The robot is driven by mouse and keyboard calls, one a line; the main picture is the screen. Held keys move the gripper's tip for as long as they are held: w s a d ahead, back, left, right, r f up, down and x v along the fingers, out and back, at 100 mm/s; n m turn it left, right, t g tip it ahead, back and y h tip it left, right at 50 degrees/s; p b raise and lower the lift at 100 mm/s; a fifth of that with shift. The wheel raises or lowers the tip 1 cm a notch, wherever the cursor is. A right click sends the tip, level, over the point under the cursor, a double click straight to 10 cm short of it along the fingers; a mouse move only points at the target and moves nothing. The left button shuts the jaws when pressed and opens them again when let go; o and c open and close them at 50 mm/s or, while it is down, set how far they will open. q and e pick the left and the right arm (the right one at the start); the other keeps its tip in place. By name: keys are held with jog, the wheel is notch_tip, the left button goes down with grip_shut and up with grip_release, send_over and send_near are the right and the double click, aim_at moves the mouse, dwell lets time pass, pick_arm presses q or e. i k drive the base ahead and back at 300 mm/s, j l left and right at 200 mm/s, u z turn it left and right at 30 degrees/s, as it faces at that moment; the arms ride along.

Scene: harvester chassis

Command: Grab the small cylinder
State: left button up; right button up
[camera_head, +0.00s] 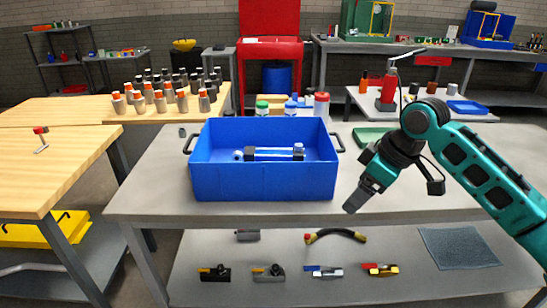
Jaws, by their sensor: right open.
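A blue bin (262,182) stands on the grey table. In it lies a pale horizontal tube-like part (274,152) with dark blocks at its ends. A small light cylinder (298,148) shows at its right end, and a small round light piece (238,155) lies at its left. A small dark grey cylinder (182,132) stands on the table behind and left of the bin. I cannot tell which one the task means. My right gripper (354,203) is to the right of the bin, pointing down-left, apart from everything and empty. My left gripper is not in view.
The grey table (150,195) is clear left of the bin. Jars and bottles (321,104) stand behind the bin. A green tray (373,137) lies behind my right arm. A lower shelf (330,285) holds several tools. A wooden table (50,165) stands at left.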

aim_at(251, 154)
jog(key=i+l+u, duration=0.15)
jog(key=u, duration=0.2)
jog(key=i+l+u, duration=0.55)
jog(key=l, duration=0.25)
jog(key=l+u, duration=0.2)
jog(key=l, duration=0.25)
